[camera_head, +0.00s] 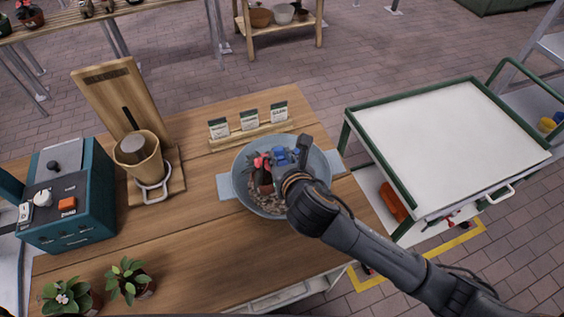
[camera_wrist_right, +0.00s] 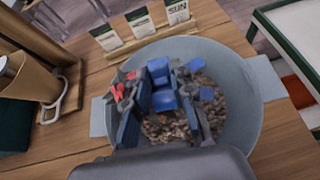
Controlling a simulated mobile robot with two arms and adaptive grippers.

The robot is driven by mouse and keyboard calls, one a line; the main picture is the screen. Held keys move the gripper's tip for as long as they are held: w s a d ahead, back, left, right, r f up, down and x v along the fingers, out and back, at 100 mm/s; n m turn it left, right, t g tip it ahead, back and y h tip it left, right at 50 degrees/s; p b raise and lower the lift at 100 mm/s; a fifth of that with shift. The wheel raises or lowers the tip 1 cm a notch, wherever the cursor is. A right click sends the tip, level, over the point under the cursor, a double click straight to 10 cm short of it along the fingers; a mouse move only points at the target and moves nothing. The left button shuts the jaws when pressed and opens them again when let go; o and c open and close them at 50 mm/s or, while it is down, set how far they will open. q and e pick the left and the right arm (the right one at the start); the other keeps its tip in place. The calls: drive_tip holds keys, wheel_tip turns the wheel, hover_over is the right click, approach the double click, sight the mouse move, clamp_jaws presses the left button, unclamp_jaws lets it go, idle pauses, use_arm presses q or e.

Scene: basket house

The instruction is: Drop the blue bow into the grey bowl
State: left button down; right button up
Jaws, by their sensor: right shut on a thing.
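The grey bowl (camera_head: 240,184) stands on the wooden table, with a handle tab on each side. It holds brown gravel and a small potted plant (camera_head: 264,178) with red flowers. My right gripper (camera_head: 290,170) is over the right part of the bowl. It is shut on the blue bow (camera_head: 281,156). In the right wrist view, the blue bow (camera_wrist_right: 162,88) sits between the two fingers, with the bowl (camera_wrist_right: 238,90) and gravel around it. I cannot tell whether the bow touches the gravel. The gripper hides part of the plant. My left gripper is not in view.
Seed packets (camera_head: 249,120) stand in a wooden rack behind the bowl. A wooden stand with a pot (camera_head: 139,158) and a teal box (camera_head: 75,215) are left. Small plants (camera_head: 128,281) sit at the front left. A white-topped cart (camera_head: 445,140) stands right.

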drive_tip(key=f, duration=0.3)
drive_tip(key=shift+w+d+f, duration=0.1)
drive_tip(key=shift+w+f, duration=0.05)
drive_tip(key=shift+w, duration=0.2)
drive_tip(key=shift+f, duration=0.25)
drive_tip(key=shift+f, duration=0.1)
drive_tip(key=shift+f, duration=0.4)
drive_tip(key=o, duration=0.7)
drive_tip(key=shift+r, duration=0.1)
drive_tip(key=v, duration=0.6)
drive_tip(key=b+v, duration=0.1)
drive_tip(key=v, duration=0.5)
drive_tip(key=shift+s+r, duration=0.1)
drive_tip(key=shift+r, duration=0.25)
